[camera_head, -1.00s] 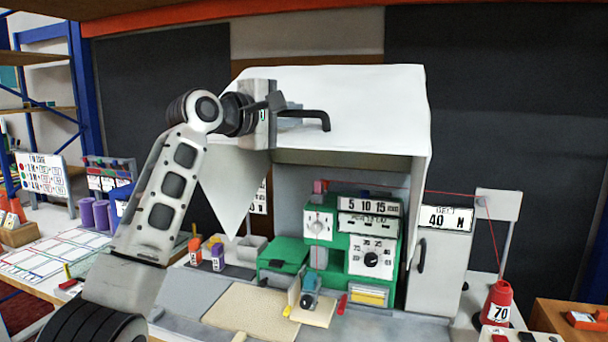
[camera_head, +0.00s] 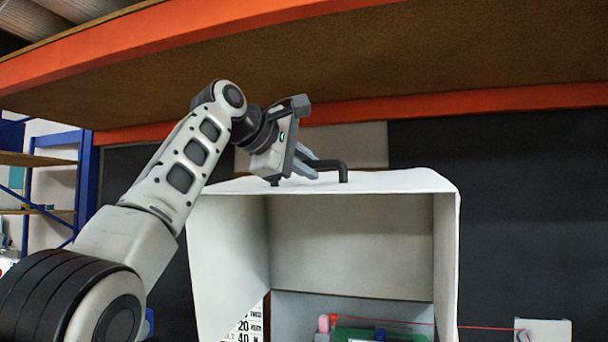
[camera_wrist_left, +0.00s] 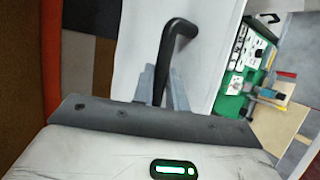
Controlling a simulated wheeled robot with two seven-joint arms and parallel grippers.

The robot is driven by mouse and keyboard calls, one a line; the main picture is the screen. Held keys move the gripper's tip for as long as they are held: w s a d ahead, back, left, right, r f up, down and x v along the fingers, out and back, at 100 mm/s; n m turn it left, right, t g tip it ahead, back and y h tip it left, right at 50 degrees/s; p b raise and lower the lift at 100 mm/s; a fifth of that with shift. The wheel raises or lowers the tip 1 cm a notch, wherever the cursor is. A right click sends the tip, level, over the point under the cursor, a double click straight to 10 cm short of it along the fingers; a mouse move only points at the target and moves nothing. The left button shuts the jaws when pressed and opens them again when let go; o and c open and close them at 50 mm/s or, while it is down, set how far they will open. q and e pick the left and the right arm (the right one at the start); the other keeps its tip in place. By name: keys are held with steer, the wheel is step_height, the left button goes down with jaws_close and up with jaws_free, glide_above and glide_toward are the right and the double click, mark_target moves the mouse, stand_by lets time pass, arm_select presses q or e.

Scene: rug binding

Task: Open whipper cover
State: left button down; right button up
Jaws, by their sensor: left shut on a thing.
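The whipper cover (camera_head: 360,230) is a large white hood, swung up, with its open underside facing me in the head view. Its black bar handle (camera_head: 343,172) stands on the top panel, and it also shows in the left wrist view (camera_wrist_left: 181,30). My left gripper (camera_head: 312,166) is at the left part of the handle. In the left wrist view its fingers (camera_wrist_left: 162,88) are closed around the handle. Under the cover, only the top of the green whipper machine (camera_head: 375,334) shows at the bottom of the head view. My right gripper is not in view.
A brown shelf with an orange edge beam (camera_head: 480,97) hangs above the cover and my left arm. A red thread (camera_head: 485,328) runs right to a white plate (camera_head: 543,331). A dark panel (camera_head: 530,220) stands behind, right of the cover.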

arm_select(q)
steer(key=shift+w, duration=0.2)
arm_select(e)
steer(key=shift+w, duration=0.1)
arm_select(q)
steer(key=c, duration=1.4)
jaws_free()
steer(key=shift+w+d, duration=0.1)
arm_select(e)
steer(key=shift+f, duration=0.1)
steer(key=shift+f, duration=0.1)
